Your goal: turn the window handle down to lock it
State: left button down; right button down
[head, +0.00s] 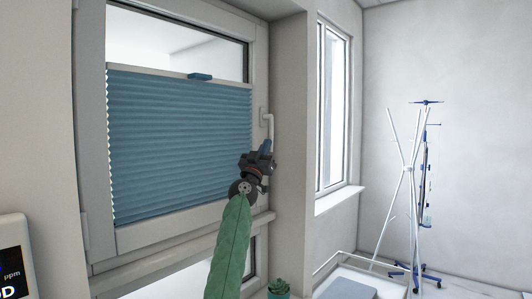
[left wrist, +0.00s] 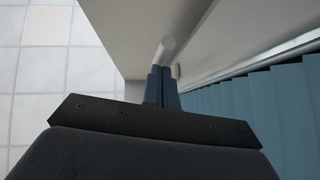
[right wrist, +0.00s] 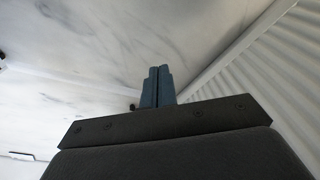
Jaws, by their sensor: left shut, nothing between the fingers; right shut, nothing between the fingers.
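The white window handle (head: 270,124) is on the right side of the white window frame, beside the blue pleated blind. Its lever appears to run downward from its mount, with the lower end close to or behind my left gripper. My left gripper (head: 265,148) is shut and empty just below the handle. In the left wrist view the handle's pale rod (left wrist: 166,47) shows just beyond the closed fingertips (left wrist: 162,72); I cannot tell whether they touch.
The blue blind (head: 180,140) covers most of the pane. A wall corner (head: 292,130) juts out right of the handle. A drip stand (head: 408,170) stands far right.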

pick_arm(q)
jog(key=shift+w+d+r+b, duration=0.1)
jog(key=shift+d+b, duration=0.05)
jog(key=shift+b, duration=0.85)
pick_arm(e)
notch_tip(320, 180, up, 10)
jog(key=shift+s+r, duration=0.25)
jog(key=shift+s, duration=0.05)
jog(key=shift+a, duration=0.1)
